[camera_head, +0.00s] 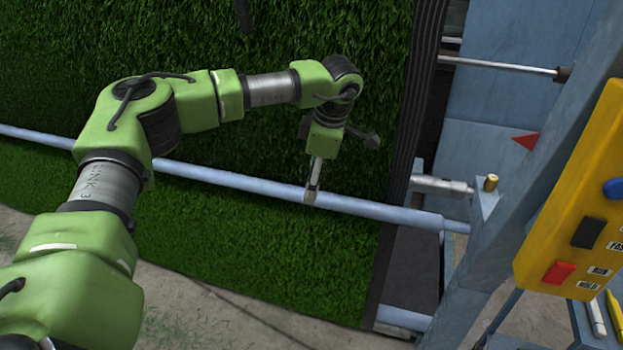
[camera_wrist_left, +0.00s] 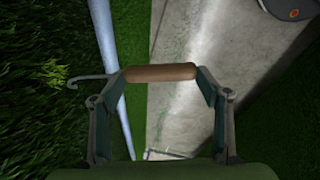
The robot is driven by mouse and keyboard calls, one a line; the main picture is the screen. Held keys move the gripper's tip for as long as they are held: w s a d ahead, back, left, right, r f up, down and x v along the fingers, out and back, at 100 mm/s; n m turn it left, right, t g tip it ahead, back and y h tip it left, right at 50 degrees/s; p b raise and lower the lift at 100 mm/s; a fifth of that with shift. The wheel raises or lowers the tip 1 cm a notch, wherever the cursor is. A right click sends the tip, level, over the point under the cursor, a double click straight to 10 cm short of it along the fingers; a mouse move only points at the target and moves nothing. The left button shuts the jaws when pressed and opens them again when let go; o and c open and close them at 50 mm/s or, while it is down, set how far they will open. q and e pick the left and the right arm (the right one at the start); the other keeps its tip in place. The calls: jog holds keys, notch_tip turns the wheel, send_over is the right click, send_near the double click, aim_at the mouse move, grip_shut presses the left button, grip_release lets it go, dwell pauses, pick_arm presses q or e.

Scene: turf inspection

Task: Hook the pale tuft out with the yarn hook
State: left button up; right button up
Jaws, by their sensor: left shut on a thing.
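The pale tuft (camera_wrist_left: 54,73) is a small yellow-green clump on the dark turf, at the left of the left wrist view. I cannot make it out in the head view. The yarn hook (camera_wrist_left: 160,73) has a brown wooden handle and a thin grey metal shank with a curved end. My left gripper (camera_wrist_left: 162,86) is shut on the handle, one finger at each end. The curved end points left and appears just beside the tuft; I cannot tell whether they touch. In the head view my left gripper (camera_head: 313,190) is in front of the turf, near the pipe. My right gripper is not in view.
A pale blue pipe (camera_head: 240,188) crosses in front of the hanging turf (camera_head: 230,235), close to my gripper. A blue steel frame (camera_head: 490,240) and a yellow control box (camera_head: 575,200) with buttons stand at the right. Concrete floor (camera_head: 190,310) lies below.

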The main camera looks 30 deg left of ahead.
pick_arm(q)
jog(key=shift+w+a+r, duration=0.1)
jog(key=shift+w, duration=0.1)
dwell(0.6)
dwell(0.4)
jog(key=shift+w+r+p, duration=0.1)
jog(key=shift+w+p, duration=0.05)
jog(key=shift+p, duration=0.2)
jog(key=shift+w+a+r+p, duration=0.2)
jog(key=shift+w+p, duration=0.3)
jog(key=shift+w, duration=0.15)
jog(key=shift+w+a+r+p, duration=0.15)
jog(key=shift+w+p, duration=0.3)
jog(key=shift+w, duration=0.15)
jog(key=shift+f, duration=0.1)
